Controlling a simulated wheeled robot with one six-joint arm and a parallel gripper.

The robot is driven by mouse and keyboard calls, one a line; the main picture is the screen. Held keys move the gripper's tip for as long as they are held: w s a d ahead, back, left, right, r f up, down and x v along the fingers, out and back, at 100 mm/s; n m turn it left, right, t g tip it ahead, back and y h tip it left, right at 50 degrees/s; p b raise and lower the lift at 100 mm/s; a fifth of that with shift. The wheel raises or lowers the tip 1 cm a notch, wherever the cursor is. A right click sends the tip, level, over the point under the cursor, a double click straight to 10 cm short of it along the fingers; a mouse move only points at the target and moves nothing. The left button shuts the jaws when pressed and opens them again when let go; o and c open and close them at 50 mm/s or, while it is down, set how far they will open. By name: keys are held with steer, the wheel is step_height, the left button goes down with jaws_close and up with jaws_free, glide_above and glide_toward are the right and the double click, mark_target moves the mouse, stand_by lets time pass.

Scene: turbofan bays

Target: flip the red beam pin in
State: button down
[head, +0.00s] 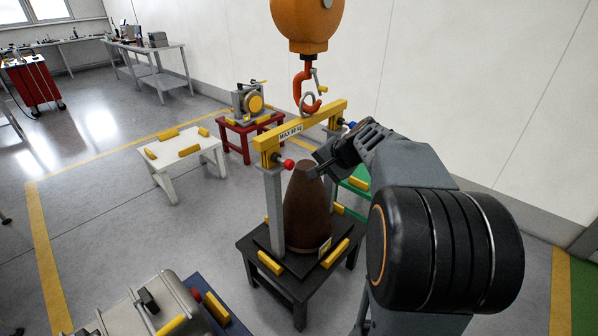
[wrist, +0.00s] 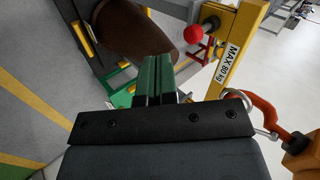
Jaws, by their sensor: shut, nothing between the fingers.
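The red beam pin (head: 288,163) shows as a round red knob on a short shaft at the near end of the yellow lifting beam (head: 320,122). In the wrist view the red knob (wrist: 194,33) is right of and beyond my fingertips, with a gap between. My gripper (head: 314,172) is just right of the knob in the head view, above the brown cone. Its green fingers (wrist: 158,62) are together and empty. How far the pin's shaft reaches into the beam is hard to tell.
The brown cone (head: 306,215) stands between grey posts on a black table (head: 254,247). An orange hook (head: 306,90) holds the beam's ring from above. A blue knob (head: 352,125) is at the beam's far end. A white table (head: 168,178) stands to the left.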

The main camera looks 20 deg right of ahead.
mark_target(282, 161)
steer(key=d, duration=0.1)
steer(key=w+d+m, duration=0.1)
steer(key=w+d+m+t, duration=0.1)
steer(key=d, duration=0.1)
steer(key=shift+r, duration=0.15)
steer(key=shift+w, duration=0.1)
steer(key=w+a+r+p+x, duration=0.1)
steer(key=r+x, duration=0.1)
steer(key=x, duration=1.1)
steer(key=shift+w+p, duration=0.4)
steer(key=shift+r, duration=0.1)
